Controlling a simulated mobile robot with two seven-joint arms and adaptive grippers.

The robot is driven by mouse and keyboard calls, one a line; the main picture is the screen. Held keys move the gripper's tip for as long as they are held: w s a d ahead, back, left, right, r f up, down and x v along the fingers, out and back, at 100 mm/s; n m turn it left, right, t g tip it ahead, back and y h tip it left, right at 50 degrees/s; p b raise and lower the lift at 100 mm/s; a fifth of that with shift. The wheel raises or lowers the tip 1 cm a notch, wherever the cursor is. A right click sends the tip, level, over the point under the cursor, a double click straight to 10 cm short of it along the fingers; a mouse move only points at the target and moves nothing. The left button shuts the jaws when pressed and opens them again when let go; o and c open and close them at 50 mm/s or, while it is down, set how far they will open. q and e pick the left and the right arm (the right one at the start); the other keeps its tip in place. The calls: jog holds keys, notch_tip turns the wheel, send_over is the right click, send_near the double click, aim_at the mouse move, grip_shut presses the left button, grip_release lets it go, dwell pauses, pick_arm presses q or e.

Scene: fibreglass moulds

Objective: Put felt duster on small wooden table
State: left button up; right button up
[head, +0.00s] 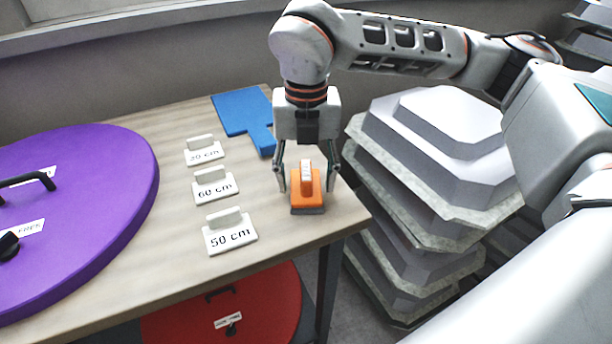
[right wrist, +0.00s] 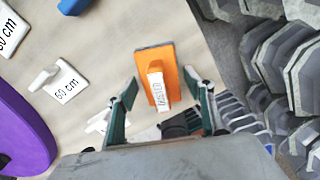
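In the right wrist view the duster (right wrist: 165,78) lies ahead of the fingers. My right gripper (head: 307,183) points down over the duster, with its fingers apart on either side. In the right wrist view the open fingers (right wrist: 166,92) show gaps beside the duster. My left gripper is not in view.
White label blocks reading 50 cm (head: 230,237), 60 cm (head: 214,188) and probably 30 cm (head: 204,154) stand left of the duster. A blue paddle-shaped board (head: 240,108) lies behind. A purple disc (head: 90,190) covers the left. Stacked grey moulds (head: 430,170) stand right of the table.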

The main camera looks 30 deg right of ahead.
aim_at(306, 171)
dwell(0.3)
notch_tip(306, 171, up, 12)
jog(key=shift+r, duration=0.15)
dwell(0.4)
jog(key=shift+s, duration=0.1)
dwell(0.4)
